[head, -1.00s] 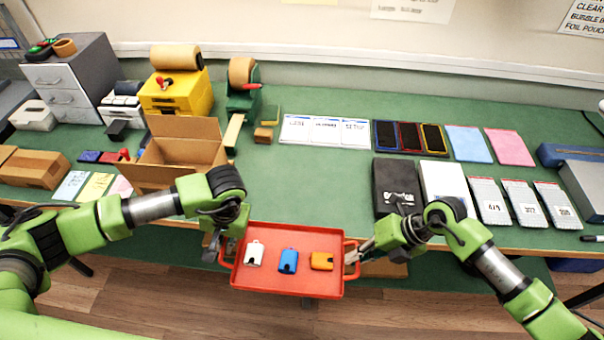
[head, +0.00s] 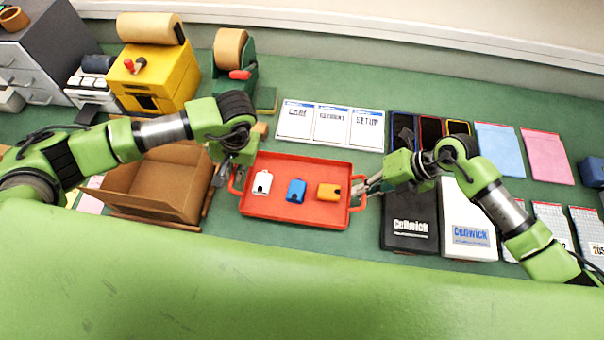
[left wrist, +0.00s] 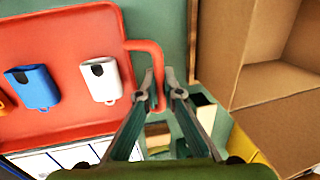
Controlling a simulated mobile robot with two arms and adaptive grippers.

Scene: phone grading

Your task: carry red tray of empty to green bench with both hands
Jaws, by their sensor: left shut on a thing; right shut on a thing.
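The red tray (head: 270,215) is in the middle of the head view, over the green bench (head: 400,90). Whether it touches the bench I cannot tell. It holds a white case (head: 262,182), a blue case (head: 296,189) and an orange case (head: 328,192) in a row, each with a dark notch. My left gripper (head: 231,180) is shut on the tray's left handle. In the left wrist view my left fingertips (left wrist: 160,88) are at the red handle (left wrist: 155,55). My right gripper (head: 364,188) is shut on the right handle.
An open cardboard box (head: 160,185) stands close left of the tray. White printed sheets (head: 333,125) lie behind it. A black box (head: 410,225) and a white box (head: 468,220) lie to the right. Dark phones (head: 430,130) and blue and pink pouches (head: 547,157) lie at the back right.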

